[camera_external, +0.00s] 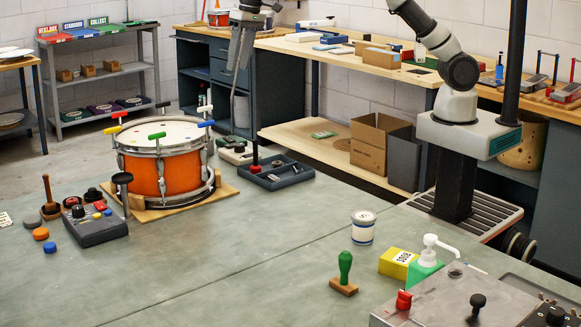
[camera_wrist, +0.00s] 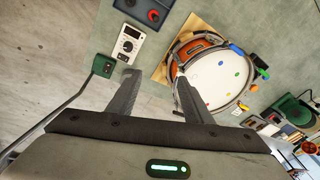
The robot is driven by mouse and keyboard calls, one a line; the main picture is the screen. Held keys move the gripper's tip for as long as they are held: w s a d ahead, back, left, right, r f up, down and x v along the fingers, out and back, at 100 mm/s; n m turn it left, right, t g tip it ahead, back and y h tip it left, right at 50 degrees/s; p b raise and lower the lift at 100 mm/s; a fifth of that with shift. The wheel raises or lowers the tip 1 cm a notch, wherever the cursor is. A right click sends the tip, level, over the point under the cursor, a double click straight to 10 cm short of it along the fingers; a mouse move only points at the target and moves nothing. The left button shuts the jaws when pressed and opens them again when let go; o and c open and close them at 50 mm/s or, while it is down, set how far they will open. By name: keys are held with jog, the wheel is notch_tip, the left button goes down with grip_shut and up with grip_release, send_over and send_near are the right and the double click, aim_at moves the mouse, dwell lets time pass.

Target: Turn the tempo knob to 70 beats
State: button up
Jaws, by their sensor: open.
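My gripper (camera_external: 239,68) is open and empty, high above the bench behind the orange drum. Its two spread fingers show in the wrist view (camera_wrist: 156,79). A small pale-faced unit with a dark round dial (camera_external: 237,151) sits low behind the drum's right side. It also shows in the wrist view (camera_wrist: 128,43), beyond the left fingertip and apart from it. A dark control box (camera_external: 96,228) with a black knob (camera_external: 78,211) and coloured buttons stands left of the drum. No tempo label or dial reading is legible, so I cannot tell which knob sets tempo.
The orange drum (camera_external: 165,172) stands on a wooden board with coloured-handled fittings around its rim. A dark tray (camera_external: 285,180) with a red-topped post lies right of it. In the wrist view, a green box (camera_wrist: 104,66) with a cable lies beside the pale unit. The bench middle is clear.

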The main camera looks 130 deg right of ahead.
jog(key=shift+t, duration=0.3)
jog(key=shift+w+a+r, duration=0.3)
jog(key=shift+a+r, duration=0.4)
jog(key=shift+r, duration=0.1)
jog(key=shift+w+a+r, duration=0.3)
jog(key=shift+a+r, duration=0.4)
jog(key=shift+r, duration=0.05)
